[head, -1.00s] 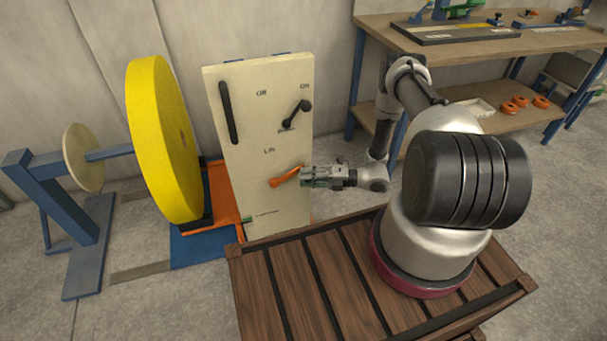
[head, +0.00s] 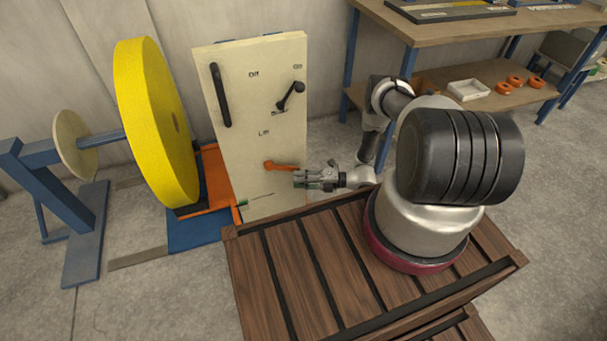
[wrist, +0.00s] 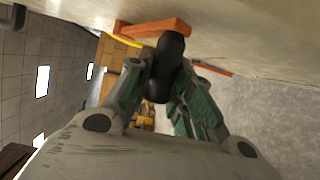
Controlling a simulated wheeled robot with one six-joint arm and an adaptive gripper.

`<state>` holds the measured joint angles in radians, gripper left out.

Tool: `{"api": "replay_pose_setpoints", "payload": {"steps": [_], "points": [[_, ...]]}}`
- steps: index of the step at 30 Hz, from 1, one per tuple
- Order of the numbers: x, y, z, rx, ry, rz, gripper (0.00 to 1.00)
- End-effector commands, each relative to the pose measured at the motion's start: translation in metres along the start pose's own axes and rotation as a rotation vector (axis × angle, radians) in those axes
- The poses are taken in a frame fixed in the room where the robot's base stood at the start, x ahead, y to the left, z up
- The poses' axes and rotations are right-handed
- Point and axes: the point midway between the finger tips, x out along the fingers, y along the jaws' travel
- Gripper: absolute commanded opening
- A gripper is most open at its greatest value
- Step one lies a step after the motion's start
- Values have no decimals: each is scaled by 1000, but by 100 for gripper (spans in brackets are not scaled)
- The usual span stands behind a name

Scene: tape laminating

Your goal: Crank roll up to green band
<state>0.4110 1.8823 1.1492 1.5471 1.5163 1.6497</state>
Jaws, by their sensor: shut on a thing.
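The big yellow roll (head: 150,122) stands upright on its edge at the left, beside the pale control panel (head: 230,150). The orange crank (head: 281,166) is on the panel's lower face, under a "Lift" label, with its arm nearly level and pointing right. My gripper (head: 308,180) is at its outer end. In the wrist view my gripper (wrist: 163,88) is shut on the crank's black handle (wrist: 166,65), and the crank's orange arm (wrist: 155,28) runs across above it. A small green mark (head: 242,203) shows at the panel's lower left; its gauge is too small to read.
An orange lift platform (head: 216,180) with a blue base is partly hidden behind the panel. A blue stand (head: 55,195) holds the roll's shaft. A black lever (head: 290,95) and a black bar handle (head: 221,95) are higher on the panel. A workbench (head: 440,25) is behind my arm.

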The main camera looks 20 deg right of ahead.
Motion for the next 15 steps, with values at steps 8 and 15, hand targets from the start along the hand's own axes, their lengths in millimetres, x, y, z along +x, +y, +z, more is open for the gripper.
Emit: {"api": "replay_pose_setpoints", "payload": {"steps": [8, 15], "points": [[15, -23, -10, 7, 4, -9, 0], [24, -32, -14, 39, 3, 70, 0]]}}
